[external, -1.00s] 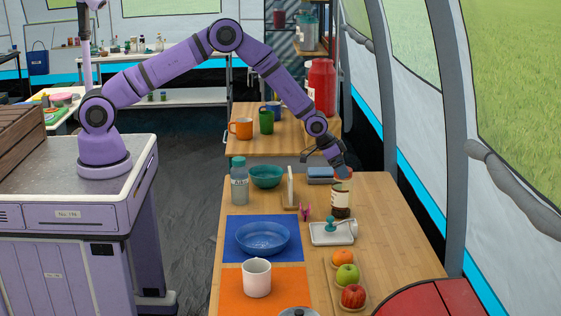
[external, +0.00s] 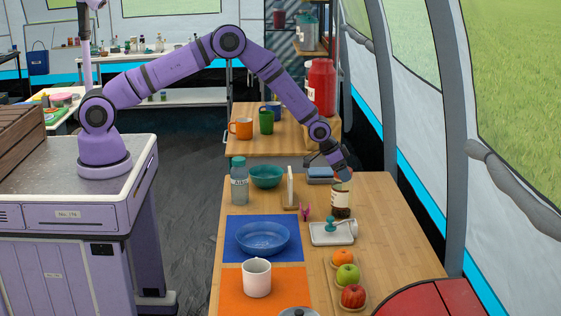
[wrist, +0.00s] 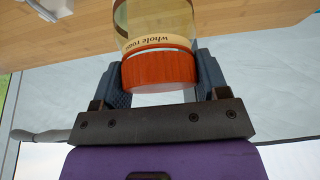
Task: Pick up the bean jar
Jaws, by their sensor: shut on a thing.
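The bean jar (external: 341,198) is a clear jar with dark contents, a pale label and an orange-brown lid. It stands upright at the back right of the wooden table, behind the white tray. In the wrist view the jar's lid (wrist: 159,70) and part of a label with writing show between the two fingers. My gripper (external: 341,174) is at the top of the jar, and its fingers (wrist: 160,82) are shut on the sides of the jar near the lid. Whether the jar's base touches the table cannot be told.
A white tray (external: 320,239) with a teal-handled tool stands just in front of the jar. A blue box (external: 320,174) lies behind it to the left. A teal bowl (external: 266,177), a bottle (external: 239,185) and a blue plate (external: 262,238) are left. Fruit (external: 347,275) lies nearer. The table's right side is clear.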

